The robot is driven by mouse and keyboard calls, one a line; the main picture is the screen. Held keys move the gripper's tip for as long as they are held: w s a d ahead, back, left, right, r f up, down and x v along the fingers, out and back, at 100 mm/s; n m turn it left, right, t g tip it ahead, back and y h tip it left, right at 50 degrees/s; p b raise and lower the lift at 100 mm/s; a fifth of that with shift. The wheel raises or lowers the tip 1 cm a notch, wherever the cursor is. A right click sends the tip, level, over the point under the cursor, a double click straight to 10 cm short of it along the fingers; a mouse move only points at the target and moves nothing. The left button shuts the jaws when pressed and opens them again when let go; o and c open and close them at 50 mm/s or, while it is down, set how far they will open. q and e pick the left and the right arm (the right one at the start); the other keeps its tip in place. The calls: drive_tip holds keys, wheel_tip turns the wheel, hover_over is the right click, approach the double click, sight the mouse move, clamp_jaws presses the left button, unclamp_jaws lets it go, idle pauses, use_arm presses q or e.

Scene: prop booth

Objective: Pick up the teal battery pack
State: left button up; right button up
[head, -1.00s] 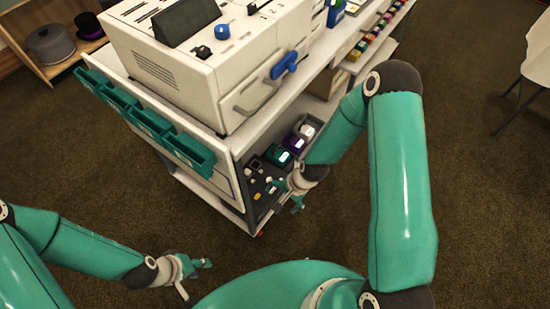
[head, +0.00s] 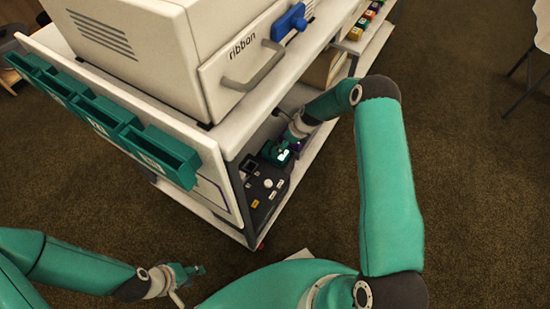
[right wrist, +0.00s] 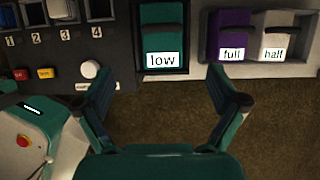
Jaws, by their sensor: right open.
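The teal battery pack (right wrist: 162,30), labelled "low", sits in a dark slot at the top middle of the right wrist view. In the head view its lit label (head: 284,156) shows on the cart's lower shelf, partly covered by my right arm. My right gripper (right wrist: 162,88) is open and empty. Its two fingers are spread wide, short of the pack, with the pack between their lines. In the head view that gripper is at the cart's open end, its fingers hard to make out. My left gripper (head: 188,280) is empty and low, away from the cart, its fingers apart.
A purple pack (right wrist: 229,35) labelled "full" and a white pack (right wrist: 272,35) labelled "half" stand right of the teal one. A dark panel with numbered switches and a white knob (right wrist: 90,69) is at left. The cart's top (head: 225,135) overhangs the shelf.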

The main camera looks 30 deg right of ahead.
sight(267, 153)
drive_tip(key=b+x, duration=0.1)
drive_tip(key=x, duration=0.3)
drive_tip(key=shift+w+a+f, duration=0.1)
drive_tip(key=shift+f, duration=0.3)
drive_tip(key=shift+b+x, duration=1.1)
drive_tip(key=shift+x, duration=1.55)
drive_tip(key=shift+w, duration=0.1)
clamp_jaws()
drive_tip(key=shift+d+r, duration=0.15)
drive_tip(key=shift+d, duration=0.05)
